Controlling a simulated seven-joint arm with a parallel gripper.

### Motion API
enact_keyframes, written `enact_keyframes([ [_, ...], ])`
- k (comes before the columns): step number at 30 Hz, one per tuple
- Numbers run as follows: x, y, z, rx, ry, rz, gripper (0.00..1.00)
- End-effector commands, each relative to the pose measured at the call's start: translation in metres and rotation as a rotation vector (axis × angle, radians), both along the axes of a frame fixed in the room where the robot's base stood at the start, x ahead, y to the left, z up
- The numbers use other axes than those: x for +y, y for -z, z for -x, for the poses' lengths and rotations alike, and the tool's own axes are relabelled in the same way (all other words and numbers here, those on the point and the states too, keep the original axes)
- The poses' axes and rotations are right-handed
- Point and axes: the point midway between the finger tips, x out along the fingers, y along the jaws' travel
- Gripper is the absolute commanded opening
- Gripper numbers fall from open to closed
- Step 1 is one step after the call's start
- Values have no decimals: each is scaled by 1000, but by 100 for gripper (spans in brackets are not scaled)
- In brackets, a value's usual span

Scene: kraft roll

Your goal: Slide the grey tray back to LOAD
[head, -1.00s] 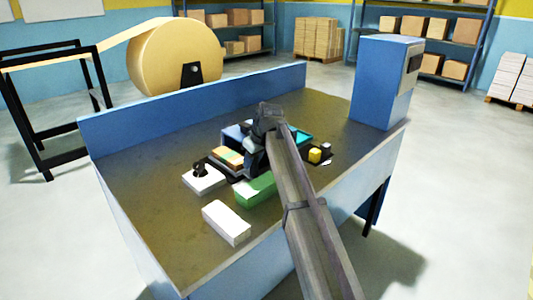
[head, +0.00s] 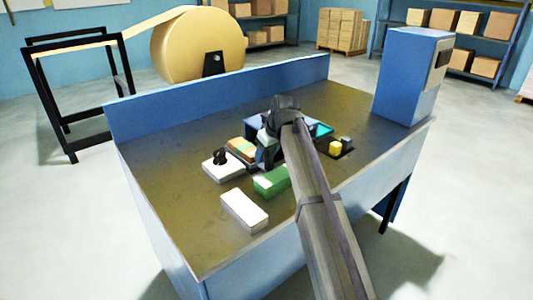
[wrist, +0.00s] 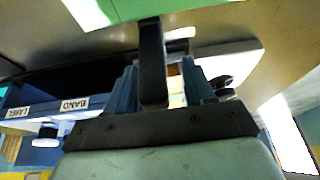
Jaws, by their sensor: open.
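I cannot pick out the grey tray or a LOAD mark for certain. My gripper (head: 266,152) is low over the middle of the bench, between the brown-topped box (head: 242,149) and the green block (head: 271,181), and its tips are partly hidden by my arm in the head view. In the wrist view my gripper (wrist: 162,82) shows its jaws apart. Something pale and brown shows between or beyond them; I cannot tell whether it touches. A dark flat piece (head: 348,152) carrying a yellow cube (head: 335,148) and a grey cube lies right of my arm.
A blue compartment box (head: 257,123) stands behind my gripper; the wrist view shows its labels BAND and LABEL (wrist: 45,107). A white box with a black knob (head: 223,168) and a white block (head: 244,210) lie left. A blue cabinet (head: 410,75) stands at the right end. The bench's left part is clear.

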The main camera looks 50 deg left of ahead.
Motion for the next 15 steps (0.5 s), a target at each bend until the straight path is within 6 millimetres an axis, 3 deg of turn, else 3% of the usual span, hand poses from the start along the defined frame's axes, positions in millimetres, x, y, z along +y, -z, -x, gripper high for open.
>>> enact_keyframes([
  [5,-6,-14,-1,-2,1,-1,53],
  [15,-30,-74,0,-1,0,-2,53],
])
